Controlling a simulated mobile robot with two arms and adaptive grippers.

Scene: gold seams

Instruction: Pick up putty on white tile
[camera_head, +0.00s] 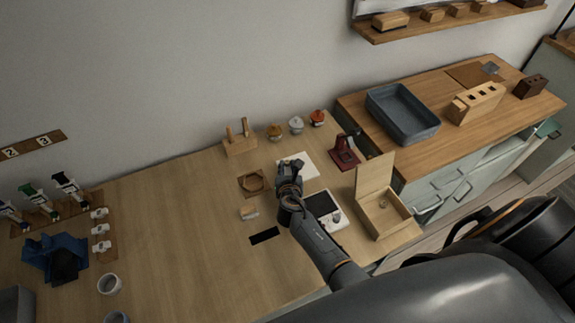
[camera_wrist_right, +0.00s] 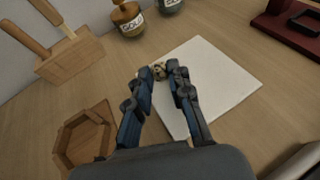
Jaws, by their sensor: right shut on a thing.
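The white tile (camera_head: 308,168) is a flat pale square on the wooden table, and it fills the middle of the right wrist view (camera_wrist_right: 225,85). My right gripper (camera_wrist_right: 168,74) is over the tile's far left edge, with its fingers closed around the small tan putty (camera_wrist_right: 173,65). Most of the putty is hidden by the fingertips, and I cannot tell whether it still touches the tile. In the head view my right gripper (camera_head: 290,167) covers the tile's left part and hides the putty. My left gripper is not in view.
A hexagonal wooden frame (camera_wrist_right: 83,140) lies left of the tile. A wooden tool block (camera_wrist_right: 68,58) and a gold-labelled jar (camera_wrist_right: 128,17) stand behind. A dark red stand (camera_head: 344,152) and an open wooden box (camera_head: 381,212) are to the right. The table's left middle is clear.

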